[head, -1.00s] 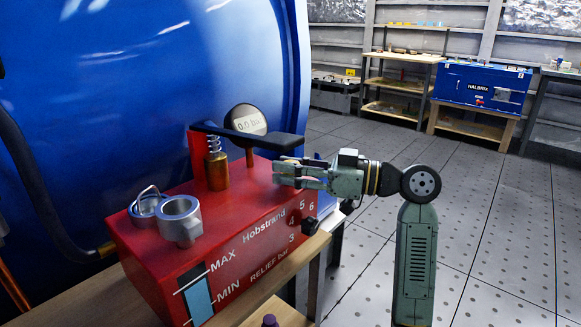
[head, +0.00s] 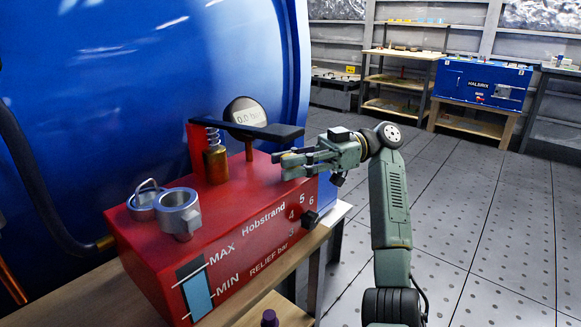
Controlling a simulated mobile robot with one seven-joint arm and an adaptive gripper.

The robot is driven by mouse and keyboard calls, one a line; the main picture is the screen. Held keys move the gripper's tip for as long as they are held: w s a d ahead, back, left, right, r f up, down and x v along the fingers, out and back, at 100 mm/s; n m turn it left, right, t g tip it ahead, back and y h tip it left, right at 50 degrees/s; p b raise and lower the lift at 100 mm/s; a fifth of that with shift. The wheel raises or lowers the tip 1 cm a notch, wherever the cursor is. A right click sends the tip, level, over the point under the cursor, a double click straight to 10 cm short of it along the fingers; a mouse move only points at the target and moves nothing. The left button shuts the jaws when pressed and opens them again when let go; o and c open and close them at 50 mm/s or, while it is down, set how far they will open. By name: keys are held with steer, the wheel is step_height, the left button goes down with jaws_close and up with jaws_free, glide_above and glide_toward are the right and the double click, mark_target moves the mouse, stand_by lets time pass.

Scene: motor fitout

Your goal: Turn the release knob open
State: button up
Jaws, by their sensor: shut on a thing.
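My gripper (head: 284,165) is at the right end of the top of the red Hobstrand pump box (head: 160,250), in the head view. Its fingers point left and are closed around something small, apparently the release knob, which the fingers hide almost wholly. I cannot see how far the knob is turned. A black dial knob (head: 310,218) is on the box front beside the numbers 3 to 6, below my gripper and apart from it. The gauge (head: 246,114) behind reads 0.0 bar.
A black lever (head: 262,131) extends over the box top, just above and behind my fingertips. A spring and brass cylinder (head: 215,165) and a steel cup (head: 179,213) stand to the left. A big blue tank (head: 130,90) is behind. The floor at right is clear.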

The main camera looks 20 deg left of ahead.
steer(key=shift+f, duration=0.2)
stand_by(0.3)
steer(key=o, duration=1.2)
steer(key=shift+r, duration=0.1)
step_height(320, 180, up, 10)
